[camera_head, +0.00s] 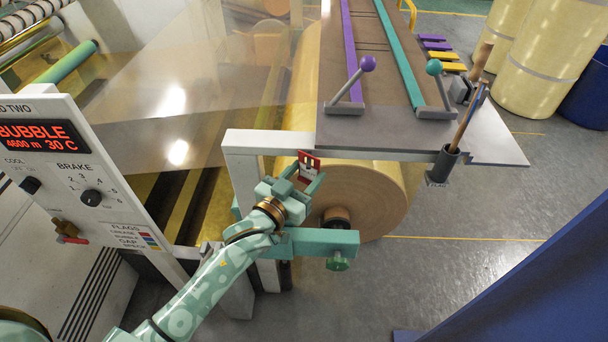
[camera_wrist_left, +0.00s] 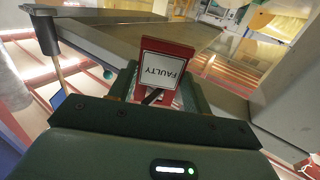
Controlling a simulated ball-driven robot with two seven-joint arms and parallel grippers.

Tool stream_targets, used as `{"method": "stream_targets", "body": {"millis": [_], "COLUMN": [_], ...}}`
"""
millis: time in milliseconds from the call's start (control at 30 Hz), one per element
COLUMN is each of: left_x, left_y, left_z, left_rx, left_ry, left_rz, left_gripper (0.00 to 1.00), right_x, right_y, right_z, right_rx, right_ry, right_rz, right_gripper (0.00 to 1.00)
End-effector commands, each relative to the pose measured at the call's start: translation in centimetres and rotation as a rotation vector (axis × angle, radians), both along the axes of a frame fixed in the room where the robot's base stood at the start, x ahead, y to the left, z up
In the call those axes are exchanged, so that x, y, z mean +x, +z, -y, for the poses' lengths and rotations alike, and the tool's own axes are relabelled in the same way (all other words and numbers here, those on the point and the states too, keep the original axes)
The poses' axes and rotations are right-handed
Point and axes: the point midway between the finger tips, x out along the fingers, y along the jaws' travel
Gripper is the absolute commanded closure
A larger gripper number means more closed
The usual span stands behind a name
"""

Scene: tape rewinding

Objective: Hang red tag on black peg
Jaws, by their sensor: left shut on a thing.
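The red tag (camera_head: 308,158) is upright between the fingers of my left gripper (camera_head: 304,174), in front of the grey frame's crossbar. In the left wrist view the red tag (camera_wrist_left: 187,52) has a white face reading "FAULTY", seen upside down, between the green fingers of the left gripper (camera_wrist_left: 158,88). A short dark piece crosses the tag's lower edge there; I cannot tell whether it is the black peg. No black peg is clearly seen in the head view. My right gripper is not in view.
A large brown roll (camera_head: 375,195) sits just behind and right of my left gripper. A control panel (camera_head: 75,165) stands at left, and a blue panel (camera_head: 530,275) at right.

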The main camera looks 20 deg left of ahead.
Motion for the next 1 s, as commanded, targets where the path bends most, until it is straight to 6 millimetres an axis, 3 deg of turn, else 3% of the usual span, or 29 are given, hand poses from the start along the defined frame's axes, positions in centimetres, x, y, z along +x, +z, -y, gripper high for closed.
{"method": "stream_targets", "body": {"millis": [333,367,433,467,767,867,1000], "left_x": [0.0,0.0,0.0,0.0,-0.2,-1.2,-4.1], "left_y": [0.0,0.0,0.0,0.0,0.0,0.0,0.2], "left_z": [0.0,0.0,0.0,0.0,0.0,-0.3,-1.0], "left_rx": [-0.001,-0.001,-0.001,-0.001,-0.001,0.000,-0.001], "left_ry": [0.000,0.000,0.000,0.000,0.000,0.000,0.001], "left_rz": [0.000,0.000,0.000,0.000,0.000,-0.002,-0.003], "left_gripper": [0.72,0.48,0.29,0.26,0.26,0.26,0.26], "right_x": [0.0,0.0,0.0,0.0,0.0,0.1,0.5], "right_y": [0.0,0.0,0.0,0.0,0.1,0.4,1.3], "right_z": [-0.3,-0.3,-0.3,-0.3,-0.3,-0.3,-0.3], "right_rx": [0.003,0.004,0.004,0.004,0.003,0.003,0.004], "right_ry": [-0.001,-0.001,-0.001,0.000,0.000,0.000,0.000], "right_rz": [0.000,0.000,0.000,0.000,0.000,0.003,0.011], "right_gripper": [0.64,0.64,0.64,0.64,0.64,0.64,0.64]}}
